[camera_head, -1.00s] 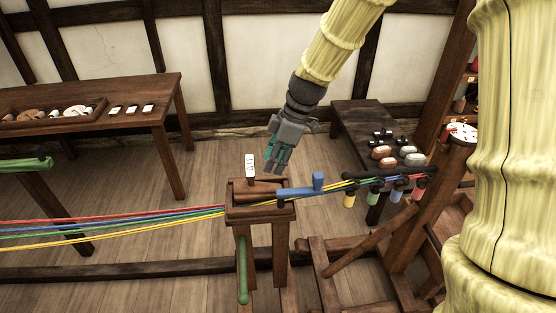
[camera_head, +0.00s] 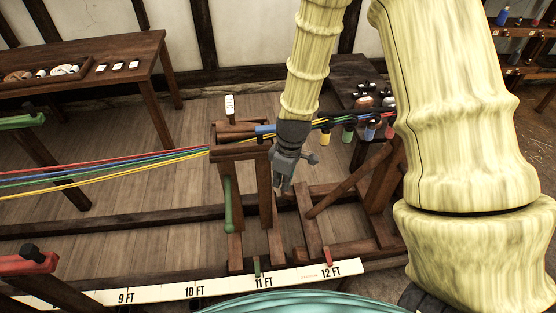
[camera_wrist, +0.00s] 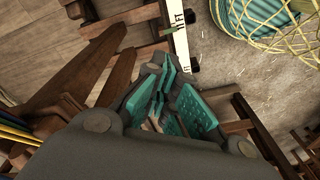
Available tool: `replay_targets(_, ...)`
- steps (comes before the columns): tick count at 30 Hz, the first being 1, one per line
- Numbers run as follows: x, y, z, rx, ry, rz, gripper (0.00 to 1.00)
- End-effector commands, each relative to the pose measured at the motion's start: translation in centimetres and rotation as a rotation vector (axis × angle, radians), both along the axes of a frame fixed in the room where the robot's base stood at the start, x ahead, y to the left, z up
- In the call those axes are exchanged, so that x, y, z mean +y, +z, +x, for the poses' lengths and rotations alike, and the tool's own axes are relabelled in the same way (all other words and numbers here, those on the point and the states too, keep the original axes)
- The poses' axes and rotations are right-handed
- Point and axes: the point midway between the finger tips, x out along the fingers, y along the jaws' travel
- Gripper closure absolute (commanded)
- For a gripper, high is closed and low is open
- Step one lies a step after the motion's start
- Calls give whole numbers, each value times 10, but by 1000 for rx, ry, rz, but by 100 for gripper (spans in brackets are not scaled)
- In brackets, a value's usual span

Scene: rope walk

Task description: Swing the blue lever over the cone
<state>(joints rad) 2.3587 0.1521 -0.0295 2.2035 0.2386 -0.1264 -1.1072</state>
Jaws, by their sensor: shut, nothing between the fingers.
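The blue lever (camera_head: 265,130) shows in the head view at the top of the wooden stand. Only its left part is visible; my wrist hides the rest. The wooden cone (camera_head: 236,132) lies on the stand's top just left of the lever, which extends right from it. My gripper (camera_head: 282,187) points down in front of and below the lever, right of the stand, shut and empty. Its teal-padded fingers (camera_wrist: 165,100) fill the middle of the wrist view, where neither lever nor cone can be made out.
Red, blue, green and yellow strands (camera_head: 110,165) run left from the stand. A green handle (camera_head: 228,205) hangs on the stand's front. A white measuring strip (camera_head: 200,289) lies in front. A dark bench (camera_head: 350,68) stands behind, and a wooden table (camera_head: 120,55) stands back left.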

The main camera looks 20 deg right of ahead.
Motion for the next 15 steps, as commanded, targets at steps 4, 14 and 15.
replay_targets(4,-1,-55,-38,33,-118,-45,100)
replay_targets(14,2,-153,-135,60,-405,-109,100)
replay_targets(15,3,-162,-148,63,-440,-112,100)
